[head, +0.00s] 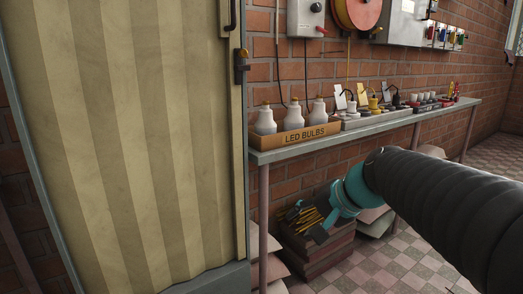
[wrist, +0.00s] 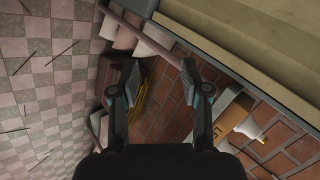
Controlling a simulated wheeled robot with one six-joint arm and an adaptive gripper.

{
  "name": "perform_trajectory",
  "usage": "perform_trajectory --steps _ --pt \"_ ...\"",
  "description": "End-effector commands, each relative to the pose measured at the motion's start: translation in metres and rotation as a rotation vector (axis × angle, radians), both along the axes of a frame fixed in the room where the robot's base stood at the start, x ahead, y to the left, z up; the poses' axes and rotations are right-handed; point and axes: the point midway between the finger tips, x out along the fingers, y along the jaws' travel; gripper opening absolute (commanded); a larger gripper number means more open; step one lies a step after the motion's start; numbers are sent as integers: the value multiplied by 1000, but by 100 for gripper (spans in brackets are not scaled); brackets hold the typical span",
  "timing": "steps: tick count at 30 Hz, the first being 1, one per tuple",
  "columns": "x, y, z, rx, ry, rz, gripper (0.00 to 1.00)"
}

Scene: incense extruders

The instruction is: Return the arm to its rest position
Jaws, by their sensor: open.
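My arm (head: 430,190) reaches in from the right of the head view, with a teal joint (head: 347,192) at its far end, below the front edge of the bench. In the wrist view my gripper (wrist: 160,72) has its two fingers spread well apart, with nothing held between them. In the head view the fingers are hard to make out against the dark stack below the bench.
A dark stack (head: 318,250) with yellow items sits beneath. A tall cabinet with a striped front (head: 130,140) stands left. Tiled floor (head: 400,265) is open at right.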

Motion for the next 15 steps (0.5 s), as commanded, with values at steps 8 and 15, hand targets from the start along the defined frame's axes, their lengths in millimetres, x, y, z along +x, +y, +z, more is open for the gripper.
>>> perform_trajectory --steps 8,15 --pt "-122 -54 -61 -539 18 240 46" --pt "-180 -72 -70 -734 -21 325 46"
